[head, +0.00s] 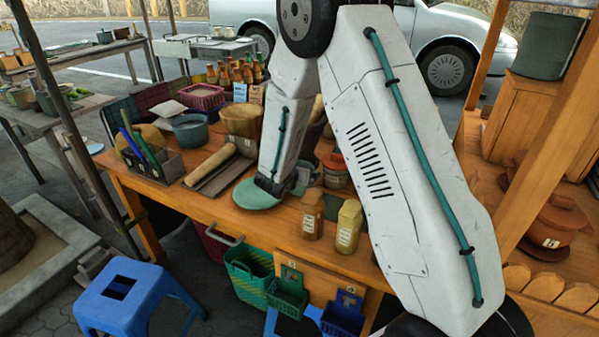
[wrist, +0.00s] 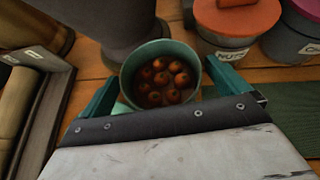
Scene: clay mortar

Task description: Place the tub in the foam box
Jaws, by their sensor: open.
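A round teal tub (wrist: 160,80) holding several small red fruits stands on the wooden table in the wrist view. My gripper (wrist: 163,70) is open, with one teal finger on each side of the tub. I cannot tell whether either finger touches it. In the head view my gripper (head: 302,177) is low over the stall table, mostly hidden by my arm, and the tub is hard to make out there. I cannot pick out a foam box with certainty in either view.
A tub with an orange lid (wrist: 235,22) and another lidded tub (wrist: 292,38) stand to the right. A rolling pin (head: 210,163) and a dark caddy (head: 153,163) lie left. A blue stool (head: 133,295) stands below.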

